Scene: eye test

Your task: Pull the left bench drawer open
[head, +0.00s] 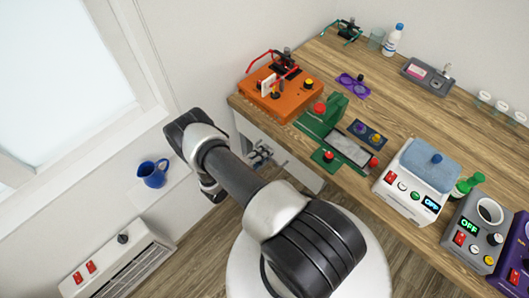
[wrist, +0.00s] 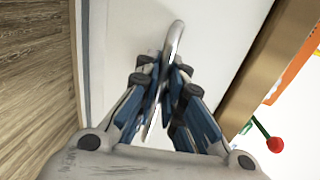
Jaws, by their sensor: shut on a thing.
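The left bench drawer has a white front (head: 303,175) under the left end of the wooden bench. In the wrist view the white front (wrist: 125,30) fills the upper middle, with a curved metal handle (wrist: 176,38) standing out from it. My gripper (head: 262,154) is at this front, partly hidden behind my arm in the head view. In the wrist view my gripper (wrist: 163,78) has its blue-grey fingers closed around the handle, one on each side. The frames do not clearly show a gap between drawer and bench.
The wooden bench top (head: 330,65) holds an orange device (head: 270,105), a green clamp fixture (head: 325,125) and several control boxes. A blue jug (head: 153,175) stands on a ledge at left. A white heater-like box (head: 118,262) stands lower left. Wood floor (wrist: 35,70) lies beside the drawer.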

